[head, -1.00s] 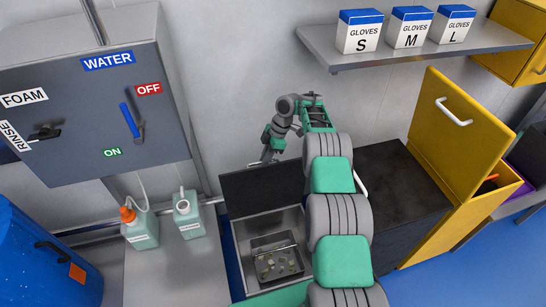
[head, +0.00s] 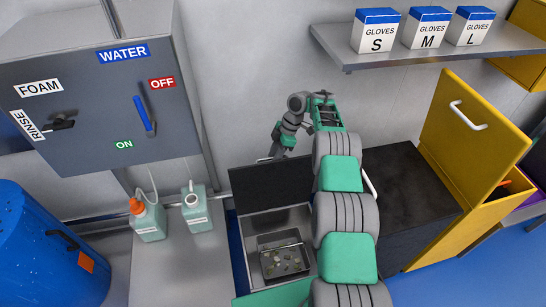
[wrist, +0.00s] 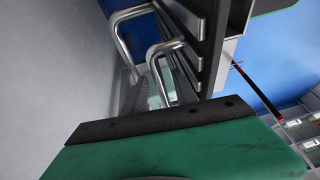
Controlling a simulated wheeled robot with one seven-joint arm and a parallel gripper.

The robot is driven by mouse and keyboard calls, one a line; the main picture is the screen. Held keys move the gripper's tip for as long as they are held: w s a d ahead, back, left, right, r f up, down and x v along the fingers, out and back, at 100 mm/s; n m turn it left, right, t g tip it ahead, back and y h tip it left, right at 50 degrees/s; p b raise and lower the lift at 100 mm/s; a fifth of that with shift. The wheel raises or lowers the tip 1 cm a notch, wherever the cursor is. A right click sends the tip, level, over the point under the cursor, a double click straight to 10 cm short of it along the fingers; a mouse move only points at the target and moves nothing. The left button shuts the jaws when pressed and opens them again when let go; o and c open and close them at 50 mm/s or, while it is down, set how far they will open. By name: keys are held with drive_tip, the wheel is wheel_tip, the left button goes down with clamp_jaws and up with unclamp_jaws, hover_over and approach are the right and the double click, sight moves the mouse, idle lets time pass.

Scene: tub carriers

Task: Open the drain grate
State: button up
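The drain grate, a dark panel (head: 272,186), stands raised on its edge at the back of an open steel sink pit, leaning near the wall. In the wrist view, dark slats (wrist: 186,48) with bent steel handles (wrist: 165,62) show close by, seen nearly edge-on. My gripper (head: 281,150) is at the raised panel's top edge, beside a thin metal handle (head: 265,159). Whether it touches the handle is unclear. A green pad with a dark edge fills the lower wrist view; I cannot see a gap between fingers.
A strainer tray (head: 284,262) with bits of debris sits in the open pit. A dark cover section (head: 408,195) lies flat to the right, partly behind my arm. A yellow cabinet door (head: 470,125) stands open farther right. Two bottles (head: 148,220) stand at left.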

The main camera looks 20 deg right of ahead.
drive_tip(key=shift+r, duration=0.1)
wheel_tip(320, 180, up, 3)
drive_tip(key=shift+f+p, duration=0.2)
drive_tip(key=shift+p, duration=0.35)
drive_tip(key=shift+s+b, duration=0.1)
drive_tip(key=shift+b, duration=0.85)
drive_tip(key=s+r+b, duration=0.2)
drive_tip(key=b, duration=0.1)
drive_tip(key=s+r+b, duration=0.2)
drive_tip(key=r+b, duration=0.1)
drive_tip(key=shift+s+a+r, duration=0.2)
drive_tip(key=shift+r, duration=0.05)
drive_tip(key=s+r+b, duration=0.4)
drive_tip(key=s, duration=0.5)
drive_tip(key=shift+s+a+r+b, duration=0.2)
drive_tip(key=shift+a+r+b, duration=0.15)
drive_tip(key=shift+a+b, duration=0.05)
